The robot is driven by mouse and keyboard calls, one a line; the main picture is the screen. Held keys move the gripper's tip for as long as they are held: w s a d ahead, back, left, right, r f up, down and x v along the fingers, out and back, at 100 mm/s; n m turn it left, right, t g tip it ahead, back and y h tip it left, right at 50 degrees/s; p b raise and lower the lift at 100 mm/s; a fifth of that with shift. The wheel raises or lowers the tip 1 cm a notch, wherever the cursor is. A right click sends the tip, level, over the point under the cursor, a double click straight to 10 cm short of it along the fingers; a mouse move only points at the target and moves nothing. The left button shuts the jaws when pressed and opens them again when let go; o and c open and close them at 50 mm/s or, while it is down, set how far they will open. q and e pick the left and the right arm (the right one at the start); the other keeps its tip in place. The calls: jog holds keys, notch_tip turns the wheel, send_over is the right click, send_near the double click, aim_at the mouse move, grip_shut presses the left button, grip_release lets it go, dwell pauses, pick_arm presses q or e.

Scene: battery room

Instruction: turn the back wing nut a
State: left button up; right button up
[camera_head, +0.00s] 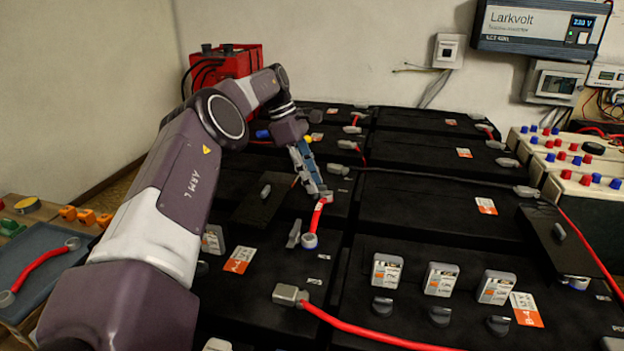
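My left gripper (318,190) reaches down from the upper left over the black batteries. Its fingertips are at the back end of a short red cable link (318,217). A wing nut at that back end is not clearly visible; the fingers cover most of the spot. I cannot tell whether the fingers are open or closed on something. The front end of the link has a blue-grey round terminal (310,241). A grey upright piece (294,234) stands just left of it. My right gripper is not in view.
A blue tray (45,256) with another red link (40,271) lies at the left. A long red cable (370,333) crosses the front battery. A dark cover (254,203) lies left of the gripper. A red case (232,65) stands behind my arm.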

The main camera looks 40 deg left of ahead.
pick_arm(q)
jog(key=shift+r, duration=0.1)
dwell(0.4)
